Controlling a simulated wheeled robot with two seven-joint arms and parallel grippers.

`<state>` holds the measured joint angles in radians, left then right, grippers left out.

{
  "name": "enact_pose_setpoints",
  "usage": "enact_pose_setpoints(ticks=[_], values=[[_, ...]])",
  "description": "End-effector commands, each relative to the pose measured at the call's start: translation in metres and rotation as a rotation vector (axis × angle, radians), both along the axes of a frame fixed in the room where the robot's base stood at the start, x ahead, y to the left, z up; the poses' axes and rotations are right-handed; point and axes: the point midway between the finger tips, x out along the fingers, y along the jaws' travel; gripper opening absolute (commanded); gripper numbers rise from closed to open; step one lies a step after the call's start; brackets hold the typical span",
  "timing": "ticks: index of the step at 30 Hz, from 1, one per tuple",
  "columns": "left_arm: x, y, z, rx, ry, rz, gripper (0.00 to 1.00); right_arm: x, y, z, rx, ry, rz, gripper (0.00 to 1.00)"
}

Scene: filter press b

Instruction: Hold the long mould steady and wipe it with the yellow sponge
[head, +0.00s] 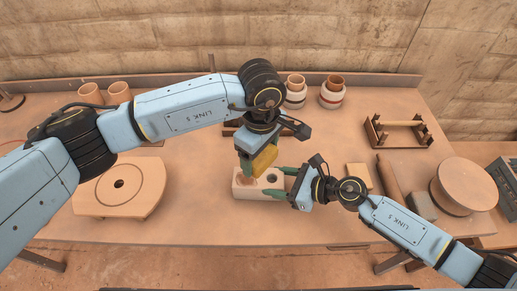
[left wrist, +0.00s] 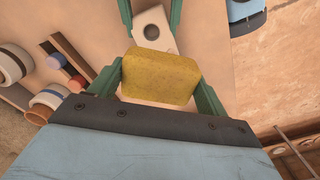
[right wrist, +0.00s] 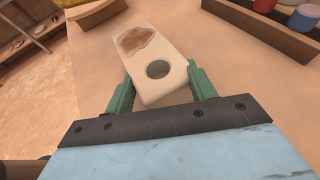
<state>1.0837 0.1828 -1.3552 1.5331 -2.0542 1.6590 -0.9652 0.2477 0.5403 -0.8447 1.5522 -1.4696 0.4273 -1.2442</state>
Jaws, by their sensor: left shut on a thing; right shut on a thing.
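The long mould (head: 256,192) is a pale block on the table with a round dark hole and a brown stain on top. The stain (right wrist: 136,40) lies at the end away from my right gripper. My right gripper (right wrist: 154,88) is shut across the mould near its holed end; it also shows in the head view (head: 279,182). My left gripper (head: 256,160) is shut on the yellow sponge (left wrist: 160,76) and holds it over the mould's stained end. In the head view the sponge (head: 264,159) covers part of the mould. Whether the sponge touches it I cannot tell.
A round plate on a board (head: 100,190) lies at the left. At the right are a wooden block (head: 359,176), a rolling pin (head: 389,178), a grey block (head: 421,205) and a turntable (head: 464,187). Several cups stand at the back. The front table strip is clear.

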Motion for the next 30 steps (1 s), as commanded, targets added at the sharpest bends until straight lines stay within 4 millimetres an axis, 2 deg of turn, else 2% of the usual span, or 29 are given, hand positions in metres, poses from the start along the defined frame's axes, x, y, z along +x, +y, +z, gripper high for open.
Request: enact_pose_setpoints(ticks=[20,22,23,24,30], values=[[0.0,0.0,-0.061,0.001,0.001,-0.002,0.58,0.0,0.0,0.0,0.0,0.001,0.0,0.15],[-0.001,0.0,-0.073,0.002,0.004,-0.002,0.58,0.0,0.0,0.0,0.0,0.001,0.0,0.15],[0.0,0.004,-0.074,0.002,0.002,-0.001,0.59,0.0,0.0,0.0,0.0,0.001,0.0,0.15],[0.001,0.008,-0.073,0.001,0.001,-0.001,0.55,0.0,0.0,0.0,0.0,0.001,0.0,0.15],[0.002,0.027,-0.073,0.002,0.001,-0.002,0.55,0.0,0.0,0.0,0.0,0.001,0.0,0.15]])
